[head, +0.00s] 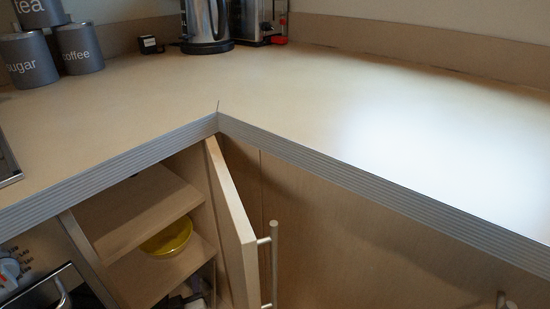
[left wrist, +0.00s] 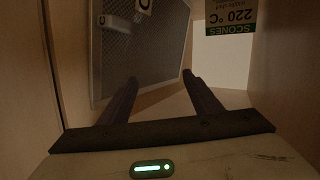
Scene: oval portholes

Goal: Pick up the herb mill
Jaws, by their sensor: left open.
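I cannot make out a herb mill for certain in either view. In the left wrist view my left gripper (left wrist: 160,82) is open, its two dark fingers apart with nothing visible between them. It is in a dim, pale-walled space, in front of a grey mesh-like panel (left wrist: 125,50). Neither gripper shows in the head view. There, an open cupboard holds a yellow bowl (head: 168,238) on a shelf, with dark items (head: 196,284) below it, partly hidden by the door and too unclear to name.
The cupboard door (head: 235,225) stands open with a bar handle (head: 273,265). The worktop (head: 300,95) above is largely clear. Grey canisters (head: 80,48), a kettle (head: 207,22) and a small black box (head: 150,45) stand at the back. A SCONES label (left wrist: 230,18) hangs in the wrist view.

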